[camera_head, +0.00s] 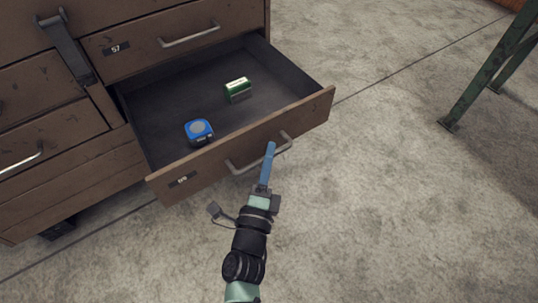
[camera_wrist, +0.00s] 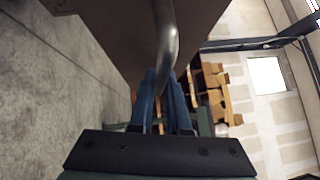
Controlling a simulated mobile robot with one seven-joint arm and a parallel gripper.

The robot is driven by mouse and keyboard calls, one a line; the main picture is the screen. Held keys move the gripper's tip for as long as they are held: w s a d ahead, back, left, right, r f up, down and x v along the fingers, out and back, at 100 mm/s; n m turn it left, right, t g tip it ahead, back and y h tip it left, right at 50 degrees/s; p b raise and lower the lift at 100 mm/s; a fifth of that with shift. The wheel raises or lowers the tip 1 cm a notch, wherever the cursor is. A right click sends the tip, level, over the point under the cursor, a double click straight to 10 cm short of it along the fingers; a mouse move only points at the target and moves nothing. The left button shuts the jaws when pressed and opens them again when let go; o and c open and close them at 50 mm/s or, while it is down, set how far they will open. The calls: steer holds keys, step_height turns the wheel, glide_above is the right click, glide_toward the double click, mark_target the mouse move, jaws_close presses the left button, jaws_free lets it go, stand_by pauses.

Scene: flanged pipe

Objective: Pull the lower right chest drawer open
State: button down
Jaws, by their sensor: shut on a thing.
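The lower right chest drawer (camera_head: 242,146) is brown with a label plate and a metal bar handle (camera_head: 259,157). It stands well out from the chest (camera_head: 72,170), and its dark inside shows. My gripper (camera_head: 269,150) has blue fingers at the drawer's front. In the wrist view my gripper (camera_wrist: 164,75) is shut on the handle (camera_wrist: 165,40), with the drawer front (camera_wrist: 125,35) close beyond. In the head view the fingers hide part of the handle.
A blue tape measure (camera_head: 199,131) and a green box (camera_head: 238,90) lie inside the drawer. The drawer above (camera_head: 165,40) is closed. A green metal leg (camera_head: 485,75) stands at the right. The concrete floor (camera_head: 400,220) in front and to the right is clear.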

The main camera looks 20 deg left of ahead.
steer(key=shift+a, duration=0.15)
steer(key=c, duration=0.9)
jaws_free()
steer(key=s+p, duration=0.1)
steer(key=s, duration=0.3)
steer(key=s+d+f+p, duration=0.1)
steer(key=s, duration=0.3)
steer(key=s+p, duration=0.1)
steer(key=s, duration=0.3)
steer(key=shift+s+d+f+p, duration=0.3)
steer(key=shift+s+f, duration=0.1)
